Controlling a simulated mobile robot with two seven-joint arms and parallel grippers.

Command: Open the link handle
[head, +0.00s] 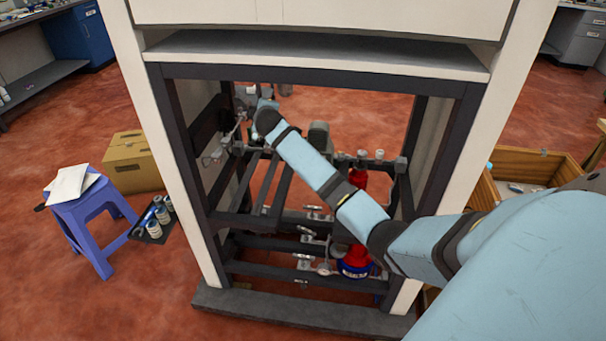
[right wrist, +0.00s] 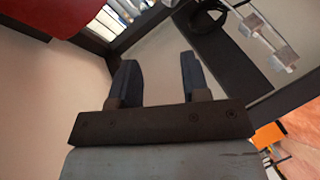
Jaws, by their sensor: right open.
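The dispenser frame (head: 330,75) is dark inside a pale cabinet. A metal link (head: 236,130) with silver end pieces is at its upper left; I take it for the link handle, but its exact part is unclear. In the right wrist view a similar silver link (right wrist: 262,38) is at the upper right. My right arm reaches into the frame from the right, ending near that link. My right gripper (right wrist: 158,68) is open with nothing between its fingers. The link is beside the fingers, apart from them in the picture. Its fingertips are hard to make out in the head view.
Dark rails cross the frame, with valves and red-and-blue parts (head: 356,262) lower right. A blue stool (head: 92,215), a cardboard box (head: 132,160) and a dark tray of small bottles (head: 153,236) stand left. A wooden crate (head: 535,160) is at right.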

